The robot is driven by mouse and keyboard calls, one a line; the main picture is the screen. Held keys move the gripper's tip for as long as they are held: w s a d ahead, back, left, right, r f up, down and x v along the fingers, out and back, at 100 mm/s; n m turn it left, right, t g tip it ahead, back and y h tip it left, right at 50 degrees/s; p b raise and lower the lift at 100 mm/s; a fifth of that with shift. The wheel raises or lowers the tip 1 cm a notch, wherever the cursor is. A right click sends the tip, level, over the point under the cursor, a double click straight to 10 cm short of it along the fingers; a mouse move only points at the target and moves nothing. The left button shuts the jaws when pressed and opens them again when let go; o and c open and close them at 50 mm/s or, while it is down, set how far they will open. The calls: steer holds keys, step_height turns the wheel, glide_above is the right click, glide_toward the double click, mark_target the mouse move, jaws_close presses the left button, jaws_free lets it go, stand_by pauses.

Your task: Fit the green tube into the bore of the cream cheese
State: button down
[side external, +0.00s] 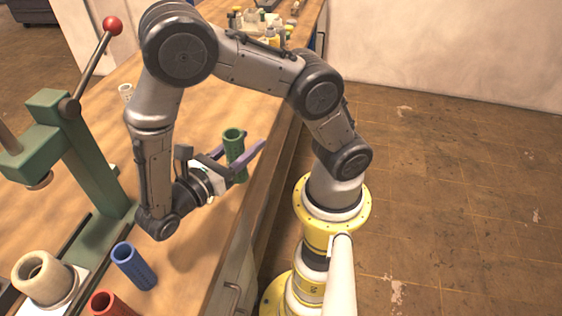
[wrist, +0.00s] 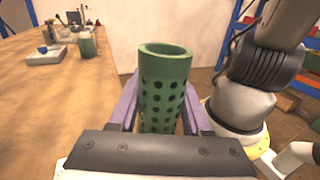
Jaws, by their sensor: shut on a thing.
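The green tube (side external: 235,152) is upright between the purple fingers of my gripper (side external: 242,160), which is shut on it. In the wrist view the green tube (wrist: 163,88) stands between the fingers of my gripper (wrist: 158,112), with its open top up and rows of dark holes in its wall. The cream cheese (side external: 44,277) is a thick cream ring with a central bore, at the lower left of the side view on a white plate. My gripper and the tube are well to the right of it and apart from it. The tube's lower end is partly hidden.
A green press (side external: 80,160) with a red-knobbed lever (side external: 112,24) stands behind the cream cheese. A blue tube (side external: 134,265) and a red tube (side external: 108,304) stand to its right. Several small items (side external: 262,28) crowd the bench's far end. The bench (side external: 100,105) has clear room in the middle.

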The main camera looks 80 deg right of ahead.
steer(key=w+a+r+n+t+h, duration=0.1)
steer(key=w+a+r+n+t, duration=0.2)
steer(key=w+n+t, duration=0.5)
steer(key=w+a+r+n+t+y, duration=0.4)
steer(key=w+a+r+t, duration=0.25)
steer(key=a, duration=0.25)
steer(key=w+a+r+n+t+y, duration=0.5)
steer(key=w+a+r+t, duration=0.1)
steer(key=a+t, duration=0.25)
steer(key=w+a+f+n+t+y, duration=0.1)
steer(key=w+a+f+n+y, duration=0.1)
steer(key=w+a+y, duration=0.2)
steer(key=w+a+f+n+t+y, duration=0.1)
steer(key=w+a+f+n+y, duration=0.2)
steer(key=w+a, duration=0.3)
steer(key=a+y, duration=0.1)
steer(key=a, duration=0.1)
steer(key=shift+w+a+n+y, duration=0.3)
steer(key=shift+w+a, duration=0.05)
steer(key=shift+s, duration=0.1)
steer(key=shift+f, duration=2.9)
